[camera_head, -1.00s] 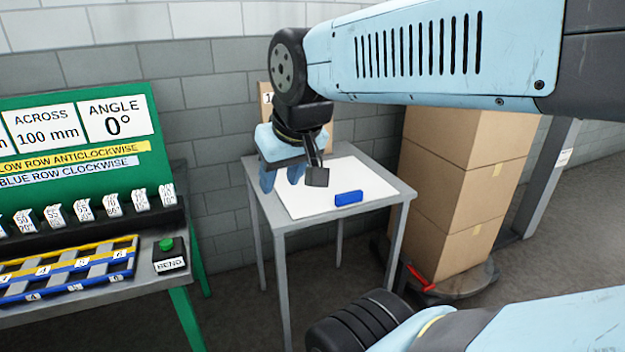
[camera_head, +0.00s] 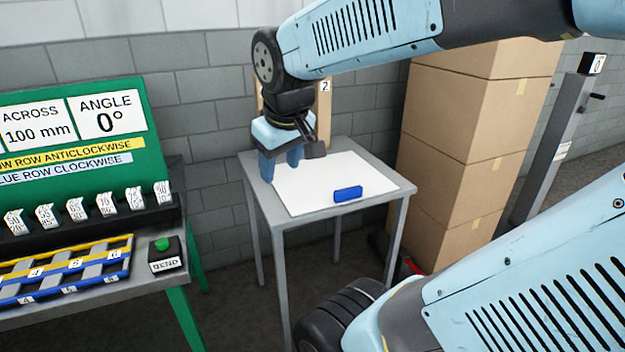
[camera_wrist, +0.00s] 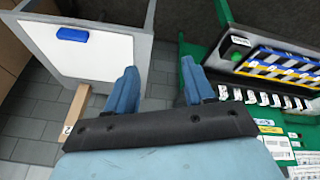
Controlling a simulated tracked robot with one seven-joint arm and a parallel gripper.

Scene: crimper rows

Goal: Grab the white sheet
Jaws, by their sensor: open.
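The white sheet (camera_head: 312,186) lies flat on a small grey table (camera_head: 388,190) against the wall. A blue block (camera_head: 347,194) rests on the sheet near its front right edge. In the head view my gripper (camera_head: 280,172) shows above the sheet's left back part, with its fingers pointing down. In the wrist view the sheet (camera_wrist: 90,55) is at the upper left with the blue block (camera_wrist: 72,34) on it. There my gripper (camera_wrist: 157,85) has its two blue fingers apart with nothing between them, and the sheet lies off to their left.
A green bench (camera_head: 178,300) with a display board, yellow and blue rows (camera_head: 70,265) and a BEND button (camera_head: 163,245) stands at the left. Stacked cardboard boxes (camera_head: 470,130) stand right of the table. A wooden board (camera_head: 323,120) marked 2 stands behind it.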

